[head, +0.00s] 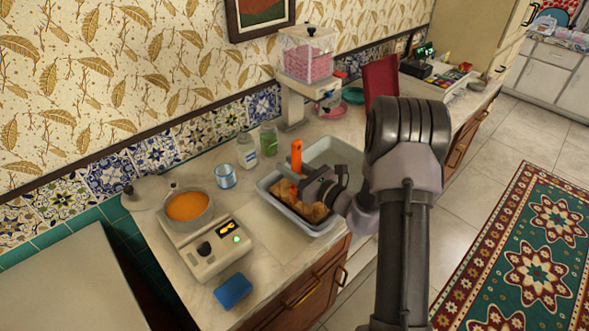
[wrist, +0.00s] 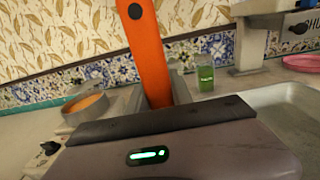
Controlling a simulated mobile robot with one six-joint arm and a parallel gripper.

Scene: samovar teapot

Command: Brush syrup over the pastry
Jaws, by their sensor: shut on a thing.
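The pastry (head: 313,212) lies in golden-brown pieces in a light grey tray (head: 266,191) on the counter. My gripper (head: 309,188) is over the tray and shut on an orange-handled brush (head: 296,156). The orange handle stands up from the jaws in the wrist view (wrist: 148,60). The brush's lower end is hidden behind my gripper, so I cannot tell whether it touches the pastry. A pot of orange syrup (head: 187,206) sits on a small cream appliance (head: 210,250) at the left; the pot also shows in the wrist view (wrist: 86,108).
A blue-and-white cup (head: 225,177), a white bottle (head: 247,153) and a green jar (head: 268,139) stand behind the tray. A blue sponge (head: 233,291) lies near the front edge. A pink-filled dispenser (head: 306,65) stands at the back.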

